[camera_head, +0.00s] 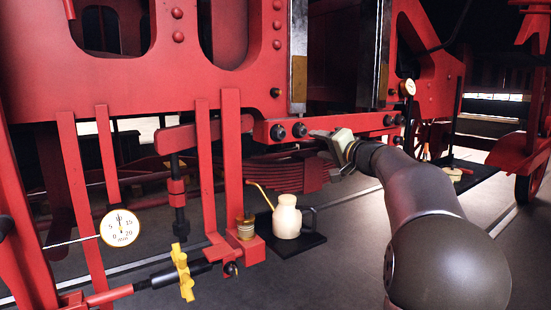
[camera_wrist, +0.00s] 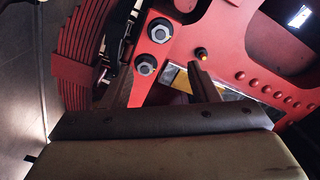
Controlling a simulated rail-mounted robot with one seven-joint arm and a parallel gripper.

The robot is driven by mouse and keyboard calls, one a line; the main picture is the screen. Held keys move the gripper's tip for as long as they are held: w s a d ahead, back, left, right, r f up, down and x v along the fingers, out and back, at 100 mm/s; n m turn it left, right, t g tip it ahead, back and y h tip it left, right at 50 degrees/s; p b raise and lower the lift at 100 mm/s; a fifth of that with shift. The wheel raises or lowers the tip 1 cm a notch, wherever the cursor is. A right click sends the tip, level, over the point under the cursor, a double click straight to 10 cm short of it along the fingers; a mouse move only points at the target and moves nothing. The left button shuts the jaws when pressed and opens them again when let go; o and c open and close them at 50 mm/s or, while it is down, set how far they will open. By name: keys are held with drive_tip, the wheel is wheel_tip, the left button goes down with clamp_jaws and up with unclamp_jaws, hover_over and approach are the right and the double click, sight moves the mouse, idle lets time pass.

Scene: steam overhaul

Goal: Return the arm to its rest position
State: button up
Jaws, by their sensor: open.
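My arm reaches in from the lower right of the head view. My gripper (camera_head: 322,143) is in front of the lower red frame bar, just right of two dark hex bolts (camera_head: 288,131). In the wrist view my gripper (camera_wrist: 160,80) has its two fingers apart, with nothing seen between them. The two bolts (camera_wrist: 152,48) show beyond and between the fingers there. I cannot tell whether a fingertip touches the frame.
A red frame (camera_head: 150,70) spans the back. A cream oil can (camera_head: 287,217) stands on a dark tray (camera_head: 310,242) below my gripper. A round dial gauge (camera_head: 121,228) and a yellow handle (camera_head: 183,272) are at lower left. Leaf springs (camera_head: 290,172) lie behind. Grey floor is open in front.

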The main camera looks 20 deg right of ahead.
drive_tip(key=s+a+f+n+g+y+p, duration=0.1)
drive_tip(key=s+a+f+n+g+p, duration=0.1)
drive_tip(key=s+a+f+g, duration=0.45)
drive_tip(key=s+a+f+n+g+p, duration=0.1)
drive_tip(key=s+a+f+n+p, duration=0.15)
drive_tip(key=a, duration=0.75)
drive_tip(key=s+a+f+n+g+y+p, duration=0.1)
drive_tip(key=s+a+f+g+p, duration=0.3)
drive_tip(key=a, duration=0.5)
drive_tip(key=s+f+n+g+h+p, duration=0.1)
drive_tip(key=s+f, duration=0.3)
drive_tip(key=s, duration=0.4)
drive_tip(key=s+a+f+n+g+h+p, duration=0.1)
drive_tip(key=s+f+n+g+h, duration=0.1)
drive_tip(key=s, duration=0.6)
drive_tip(key=s+a+f+n+g+h+p, duration=0.1)
drive_tip(key=s+f+g+h+p, duration=0.1)
drive_tip(key=s+f, duration=0.3)
drive_tip(key=s, duration=0.2)
drive_tip(key=shift+s+f+n+g+h, duration=0.3)
drive_tip(key=shift+s+n+g, duration=0.05)
drive_tip(key=shift+s, duration=0.05)
